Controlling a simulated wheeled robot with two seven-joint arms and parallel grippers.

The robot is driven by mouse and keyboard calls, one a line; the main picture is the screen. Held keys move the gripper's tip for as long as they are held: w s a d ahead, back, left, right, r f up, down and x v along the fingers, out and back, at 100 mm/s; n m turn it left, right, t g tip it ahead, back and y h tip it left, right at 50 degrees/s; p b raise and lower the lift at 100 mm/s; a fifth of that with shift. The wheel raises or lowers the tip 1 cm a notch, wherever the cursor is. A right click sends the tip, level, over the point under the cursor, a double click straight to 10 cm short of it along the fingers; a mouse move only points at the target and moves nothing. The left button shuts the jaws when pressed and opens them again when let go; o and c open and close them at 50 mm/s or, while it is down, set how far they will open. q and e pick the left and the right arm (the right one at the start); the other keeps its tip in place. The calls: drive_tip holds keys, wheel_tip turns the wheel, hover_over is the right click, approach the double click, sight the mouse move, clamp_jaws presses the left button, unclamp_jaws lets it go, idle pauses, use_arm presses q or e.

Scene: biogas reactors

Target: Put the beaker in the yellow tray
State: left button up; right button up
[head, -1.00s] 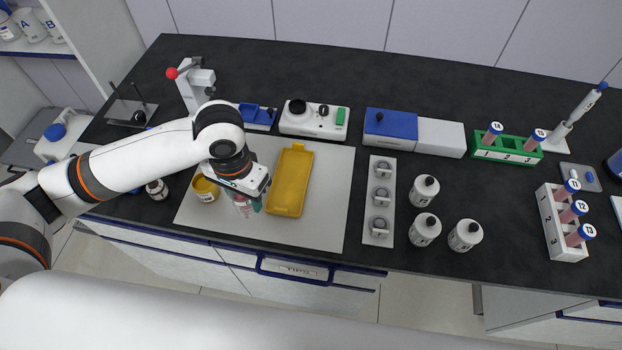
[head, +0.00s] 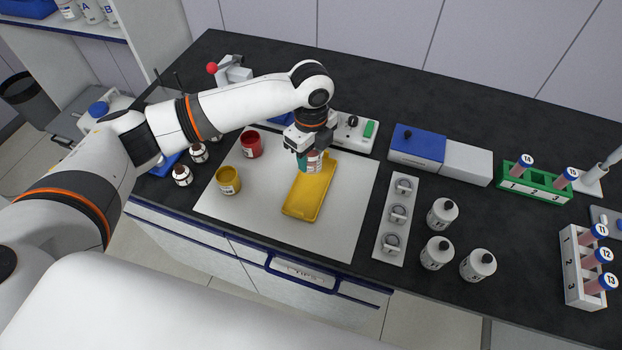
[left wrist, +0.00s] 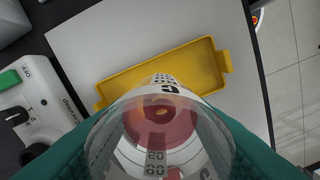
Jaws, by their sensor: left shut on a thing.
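The yellow tray (head: 308,196) lies on the white mat, and it also shows in the left wrist view (left wrist: 205,68). My left gripper (head: 309,160) is above the tray's far end, shut on the beaker. The beaker (head: 314,163) is clear with dark markings and some red liquid. In the left wrist view the beaker (left wrist: 160,135) sits between the teal fingers and covers part of the tray's near edge. I cannot tell whether the beaker's base touches the tray. My right gripper is not in view.
A yellow jar (head: 228,181) and a red jar (head: 251,145) stand left of the tray on the white mat (head: 262,215). A white device with a green switch (head: 354,131) stands behind.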

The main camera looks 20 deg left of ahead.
use_arm(q)
wheel_tip(320, 180, down, 8)
drive_tip(key=shift+r+p, duration=0.2)
drive_tip(key=shift+p, duration=0.45)
drive_tip(key=shift+f, duration=0.15)
drive_tip(key=shift+f, duration=0.1)
drive_tip(key=o, duration=1)
wheel_tip(320, 180, up, 11)
drive_tip(key=shift+r+b, duration=0.2)
drive_tip(key=shift+b, duration=1.05)
drive_tip(key=shift+r, duration=0.45)
